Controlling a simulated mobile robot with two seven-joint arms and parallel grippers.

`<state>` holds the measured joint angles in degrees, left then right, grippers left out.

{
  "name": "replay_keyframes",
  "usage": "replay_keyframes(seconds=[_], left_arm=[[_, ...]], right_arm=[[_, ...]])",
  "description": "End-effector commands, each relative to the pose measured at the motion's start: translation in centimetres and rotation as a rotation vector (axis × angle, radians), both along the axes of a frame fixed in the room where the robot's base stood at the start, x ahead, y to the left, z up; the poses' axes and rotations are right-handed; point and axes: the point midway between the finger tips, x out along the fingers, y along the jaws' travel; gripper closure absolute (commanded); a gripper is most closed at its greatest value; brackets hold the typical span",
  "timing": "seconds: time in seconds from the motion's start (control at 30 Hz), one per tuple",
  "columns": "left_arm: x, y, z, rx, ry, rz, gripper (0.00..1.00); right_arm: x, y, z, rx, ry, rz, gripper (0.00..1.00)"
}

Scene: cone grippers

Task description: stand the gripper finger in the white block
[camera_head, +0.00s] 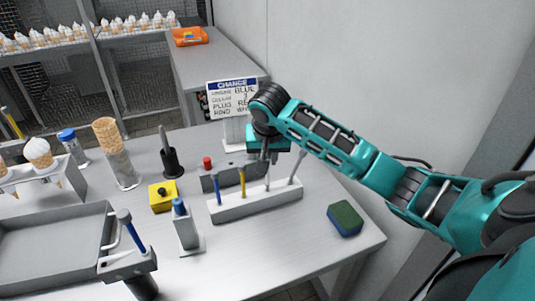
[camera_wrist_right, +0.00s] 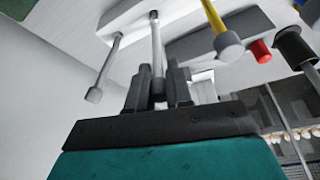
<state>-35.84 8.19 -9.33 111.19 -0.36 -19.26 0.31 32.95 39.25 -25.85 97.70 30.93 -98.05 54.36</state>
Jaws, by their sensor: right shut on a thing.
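A long white block (camera_head: 255,203) stands on the table, with a blue-topped finger (camera_head: 213,188), a yellow finger (camera_head: 242,180) and a grey finger (camera_head: 295,167) upright in it. My right gripper (camera_head: 267,157) is above the block, shut on another grey gripper finger (camera_head: 267,177). That finger's lower end meets the block's top. In the right wrist view the held finger (camera_wrist_right: 156,45) runs between the jaws (camera_wrist_right: 158,88) to a dark hole in the block (camera_wrist_right: 125,15); its depth is unclear. My left gripper is out of view.
A grey block with a red button (camera_head: 207,162) stands behind. A yellow box (camera_head: 163,196), a white stand with a blue-topped piece (camera_head: 186,230) and a grey tray (camera_head: 55,245) are left. A green sponge (camera_head: 345,218) lies right. A sign (camera_head: 232,98) stands behind.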

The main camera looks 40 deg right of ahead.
Motion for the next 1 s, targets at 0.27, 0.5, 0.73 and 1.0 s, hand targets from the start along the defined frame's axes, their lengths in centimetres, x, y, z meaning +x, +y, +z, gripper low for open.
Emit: replay_keyframes(seconds=[0.27,0.5,0.73,1.0], left_arm=[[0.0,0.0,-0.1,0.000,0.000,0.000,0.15],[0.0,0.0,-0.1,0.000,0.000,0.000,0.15],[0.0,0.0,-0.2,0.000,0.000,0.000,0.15],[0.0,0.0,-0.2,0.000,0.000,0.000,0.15]], right_arm=[[0.0,0.0,-0.7,0.001,0.001,0.000,1.00],[0.0,0.0,-1.2,0.001,0.001,0.001,1.00],[0.0,0.0,-1.7,0.000,0.001,0.001,1.00],[0.0,0.0,-1.8,0.000,0.001,0.001,0.61]])
